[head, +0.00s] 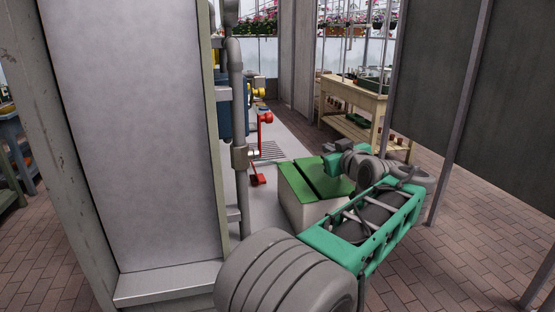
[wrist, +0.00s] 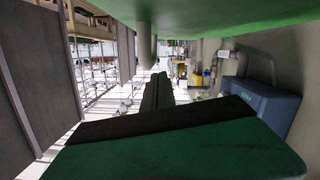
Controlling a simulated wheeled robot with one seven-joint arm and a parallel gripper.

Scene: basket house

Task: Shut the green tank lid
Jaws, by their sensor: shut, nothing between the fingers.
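The green tank lid (head: 328,179) lies on a pale box-shaped tank (head: 305,213) in the middle of the head view. It looks roughly flat, with a dark line between it and a green strip on its left. I cannot tell whether it is fully down. My gripper (wrist: 160,88) is shut and empty, its dark fingers together in the wrist view. A bright green surface, seemingly the lid, spans the top of the wrist view (wrist: 215,18). In the head view my gripper end is at the lid's far right side, fingertips unclear. I cannot tell whether they touch the lid.
A large grey panel (head: 140,130) and a vertical pipe (head: 238,140) stand left of the tank. A red-handled fitting (head: 259,150) lies behind it. A wooden bench (head: 355,105) stands beyond. Dark panels (head: 460,90) are on the right, with open brick floor (head: 450,265) before them.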

